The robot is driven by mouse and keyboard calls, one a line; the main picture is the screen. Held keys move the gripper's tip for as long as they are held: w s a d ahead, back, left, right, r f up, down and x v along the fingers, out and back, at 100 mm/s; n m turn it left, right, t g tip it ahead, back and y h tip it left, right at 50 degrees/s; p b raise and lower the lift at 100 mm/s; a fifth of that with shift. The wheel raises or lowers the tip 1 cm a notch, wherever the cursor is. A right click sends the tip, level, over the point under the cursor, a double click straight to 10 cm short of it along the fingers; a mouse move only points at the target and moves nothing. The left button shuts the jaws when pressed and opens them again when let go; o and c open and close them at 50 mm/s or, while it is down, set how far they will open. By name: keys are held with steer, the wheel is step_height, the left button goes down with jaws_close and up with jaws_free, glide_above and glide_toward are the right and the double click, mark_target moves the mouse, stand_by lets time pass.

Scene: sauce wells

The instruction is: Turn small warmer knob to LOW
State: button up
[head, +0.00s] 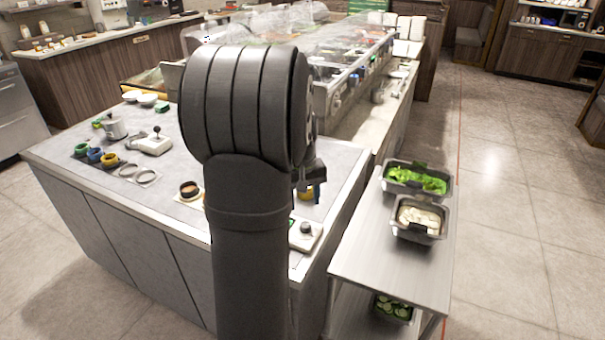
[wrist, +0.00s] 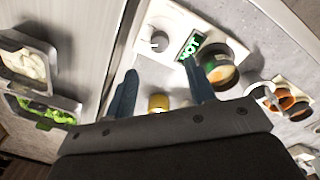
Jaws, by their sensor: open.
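The small warmer is a white box (head: 312,238) near the front right corner of the grey counter in the head view. Its grey knob (head: 306,227) is on top. In the wrist view the white warmer (wrist: 140,58) lies beyond my fingertips, with the round knob (wrist: 158,42) and a green-lit display (wrist: 190,45) that appears to read HOT. My gripper (wrist: 162,80) is open, its two dark fingers apart, with nothing held between them. The knob is apart from both fingers. In the head view my gripper (head: 313,182) is partly hidden behind my arm.
A dark-rimmed round pot (wrist: 222,70) stands close beside the right finger. A yellow-topped item (wrist: 158,102) shows between the fingers. A steel side table (head: 385,275) holds bins of greens (head: 415,180) and a white food (head: 420,217). More sauce pots (head: 95,155) stand at the counter's left.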

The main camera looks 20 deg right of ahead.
step_height(320, 180, up, 9)
steer(key=shift+a, duration=0.25)
stand_by(0.4)
steer(key=f, duration=1.7)
steer(key=shift+d+f, duration=0.2)
steer(key=shift+d, duration=0.2)
steer(key=shift+r, duration=0.15)
